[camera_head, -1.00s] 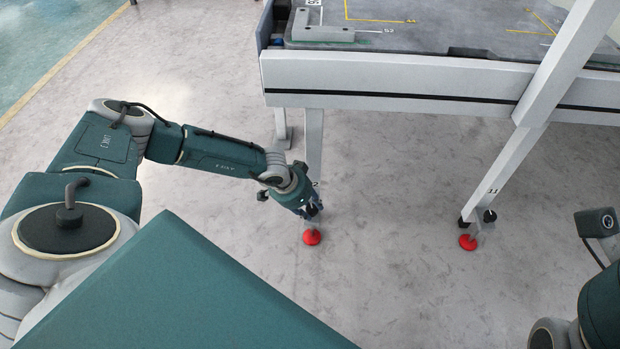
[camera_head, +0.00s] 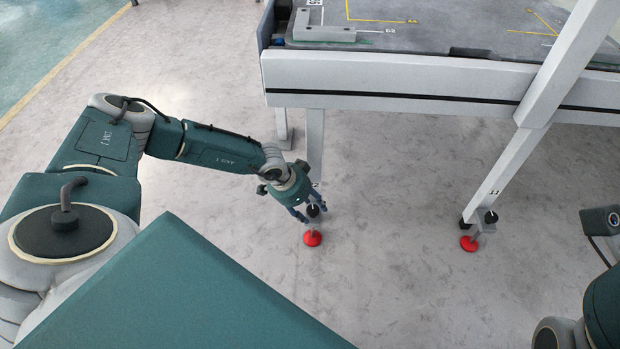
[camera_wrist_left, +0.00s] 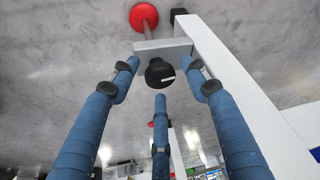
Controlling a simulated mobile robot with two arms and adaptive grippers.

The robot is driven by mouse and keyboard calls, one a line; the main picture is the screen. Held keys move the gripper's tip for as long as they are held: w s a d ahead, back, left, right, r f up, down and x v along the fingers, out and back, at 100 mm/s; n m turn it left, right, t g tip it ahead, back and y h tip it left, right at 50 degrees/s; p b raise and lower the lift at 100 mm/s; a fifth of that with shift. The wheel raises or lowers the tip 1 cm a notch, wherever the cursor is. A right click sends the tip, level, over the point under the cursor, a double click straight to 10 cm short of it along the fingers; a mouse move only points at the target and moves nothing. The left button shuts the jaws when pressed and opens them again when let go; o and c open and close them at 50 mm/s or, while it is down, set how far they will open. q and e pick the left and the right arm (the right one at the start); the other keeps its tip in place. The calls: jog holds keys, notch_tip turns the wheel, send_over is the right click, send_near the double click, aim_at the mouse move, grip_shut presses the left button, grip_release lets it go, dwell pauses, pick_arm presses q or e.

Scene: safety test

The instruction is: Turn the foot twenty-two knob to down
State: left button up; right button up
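A black knob (camera_head: 313,210) with a white mark sits on a bracket at the lower end of a table leg, above a round red foot (camera_head: 312,238). The leg's number is too small to read surely. My left gripper (camera_head: 300,214) is beside this knob. The red foot (camera_wrist_left: 143,17) lies beyond the knob. I cannot tell whether any finger touches the knob. My right gripper is out of view.
A second leg (camera_head: 490,185), marked 11, has its own black knob (camera_head: 490,217) and red foot (camera_head: 468,243). The table's white edge beam (camera_head: 400,82) runs above both legs. The grey floor (camera_head: 400,220) between the legs is clear.

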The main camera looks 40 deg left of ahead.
pick_arm(q)
jog(key=v, duration=1.2)
jog(key=shift+s, duration=0.1)
